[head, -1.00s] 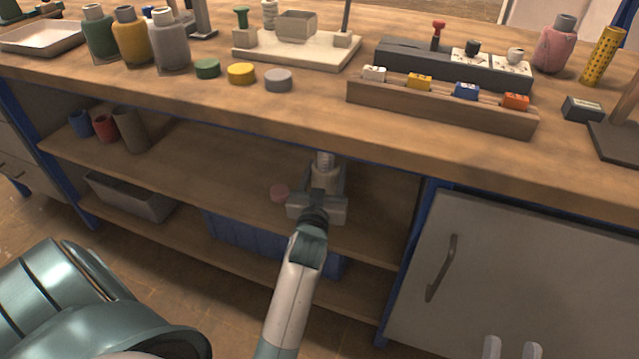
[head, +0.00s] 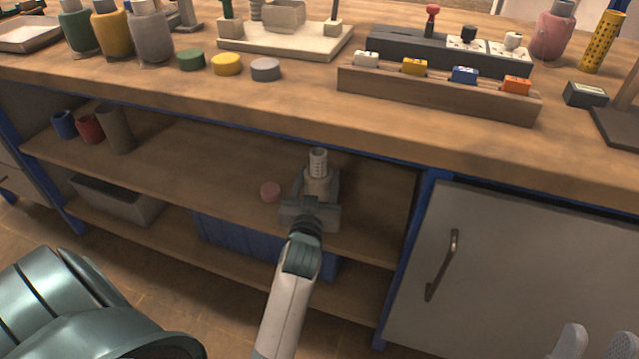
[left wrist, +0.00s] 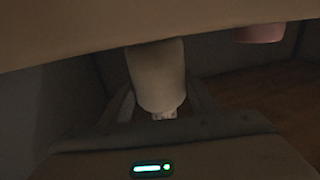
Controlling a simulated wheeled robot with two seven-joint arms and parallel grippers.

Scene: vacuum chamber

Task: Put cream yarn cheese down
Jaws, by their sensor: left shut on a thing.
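The cream yarn cheese (head: 318,163) is upright over the upper shelf under the bench, its pale ribbed top showing. My left gripper (head: 312,203) is shut on it from the front and hides part of it. In the left wrist view, the cream body (left wrist: 157,75) sits between the fingers, with its end against or very near the wooden surface; I cannot tell whether it touches. My right gripper (head: 596,348) shows only as two separated fingertips at the bottom right, with nothing seen between them.
Blue, red and grey cups (head: 116,130) stand at the shelf's left. The bench top (head: 280,100) overhangs the shelf. A cabinet door (head: 520,270) is on the right.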

